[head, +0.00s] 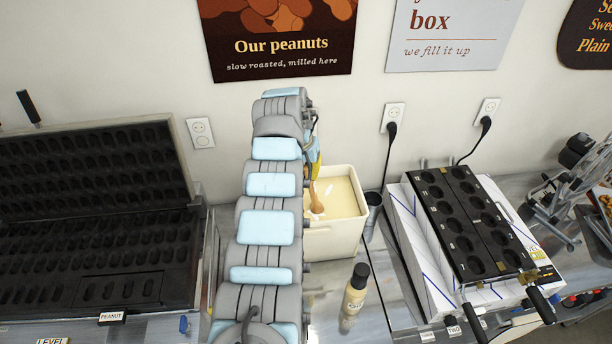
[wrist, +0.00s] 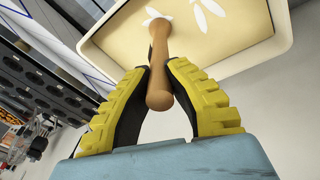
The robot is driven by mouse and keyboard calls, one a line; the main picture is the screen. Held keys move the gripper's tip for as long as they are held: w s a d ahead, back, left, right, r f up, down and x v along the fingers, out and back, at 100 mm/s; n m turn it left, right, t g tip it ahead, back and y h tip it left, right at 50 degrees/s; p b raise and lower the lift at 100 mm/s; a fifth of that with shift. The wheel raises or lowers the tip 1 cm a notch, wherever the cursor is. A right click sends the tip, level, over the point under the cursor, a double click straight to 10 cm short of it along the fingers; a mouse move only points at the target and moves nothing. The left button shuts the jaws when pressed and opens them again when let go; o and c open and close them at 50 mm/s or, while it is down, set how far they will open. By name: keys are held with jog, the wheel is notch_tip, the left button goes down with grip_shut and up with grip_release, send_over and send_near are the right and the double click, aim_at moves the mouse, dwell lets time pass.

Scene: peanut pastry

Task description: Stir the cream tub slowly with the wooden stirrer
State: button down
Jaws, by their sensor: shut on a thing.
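The cream tub (head: 345,238) is a square off-white container with pale yellow cream, standing against the wall right of my arm. It also shows in the wrist view (wrist: 281,20), where white streaks lie on the cream. The wooden stirrer (head: 316,196) stands tilted in the tub. In the wrist view my gripper (wrist: 160,80), with yellow ridged fingers, is shut on the wooden stirrer (wrist: 160,52) near its handle end. The stirrer's far end meets the cream at a white patch, and its tip is hidden there. My arm hides most of the gripper in the head view.
A small bottle (head: 354,290) stands in front of the tub. A dark metal cup (head: 373,212) is close to its right side. A black moulded plate (head: 470,222) sits further right. A large open black mould iron (head: 95,230) fills the left.

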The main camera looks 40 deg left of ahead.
jog(key=shift+s+a, duration=0.1)
jog(key=s+a+b, duration=0.1)
jog(key=s+a, duration=0.3)
jog(key=s, duration=0.1)
jog(key=shift+a+b, duration=0.25)
jog(key=shift+b, duration=0.05)
dwell(0.5)
jog(key=shift+s, duration=0.1)
jog(key=shift+w+d+p, duration=0.15)
jog(key=shift+d+p, duration=0.8)
jog(key=shift+d, duration=0.3)
jog(key=shift+w+d+p, duration=0.1)
jog(key=shift+d+p, duration=0.85)
jog(key=shift+d, duration=0.3)
jog(key=shift+w, duration=0.1)
